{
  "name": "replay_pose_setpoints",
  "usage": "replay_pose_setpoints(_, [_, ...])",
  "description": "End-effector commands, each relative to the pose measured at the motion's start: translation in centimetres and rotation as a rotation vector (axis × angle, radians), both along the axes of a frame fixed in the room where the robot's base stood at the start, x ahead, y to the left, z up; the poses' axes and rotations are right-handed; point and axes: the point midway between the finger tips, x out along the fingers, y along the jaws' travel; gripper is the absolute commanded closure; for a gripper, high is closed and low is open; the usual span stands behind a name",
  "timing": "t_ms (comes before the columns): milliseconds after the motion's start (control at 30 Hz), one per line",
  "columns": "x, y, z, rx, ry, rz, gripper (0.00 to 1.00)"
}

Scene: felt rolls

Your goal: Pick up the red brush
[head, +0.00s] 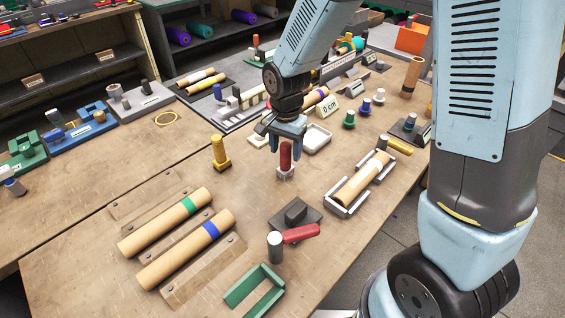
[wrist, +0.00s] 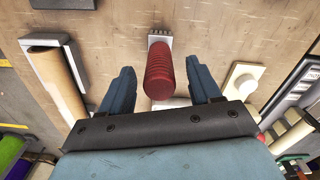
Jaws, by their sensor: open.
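The red brush stands upright on the wooden table, its ribbed red handle (head: 286,156) above a pale, square foot (head: 285,174). In the wrist view, the red handle (wrist: 159,72) points up toward the camera, with the pale bristle-like foot (wrist: 160,38) beyond it. My gripper (head: 286,138) is above and around the top of the brush. In the wrist view, my gripper (wrist: 158,84) is open, one finger on each side of the handle, with a visible gap on both sides. The fingers partly hide the handle top in the head view.
A yellow brush-like piece (head: 219,150) stands to the left, and a white tray (head: 317,139) lies close behind on the right. A red-handled tool (head: 301,233) and a dark block (head: 295,214) lie in front. Felt rolls (head: 186,250) rest at the front left.

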Motion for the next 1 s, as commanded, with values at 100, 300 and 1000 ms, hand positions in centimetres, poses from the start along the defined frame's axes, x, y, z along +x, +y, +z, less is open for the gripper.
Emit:
replay_pose_setpoints(100, [0.0,0.0,-1.4,0.000,0.001,0.000,0.37])
replay_pose_setpoints(300, [0.0,0.0,-2.1,0.001,0.000,-0.001,0.37])
replay_pose_setpoints(1000, [0.0,0.0,-2.0,0.001,0.000,-0.001,0.89])
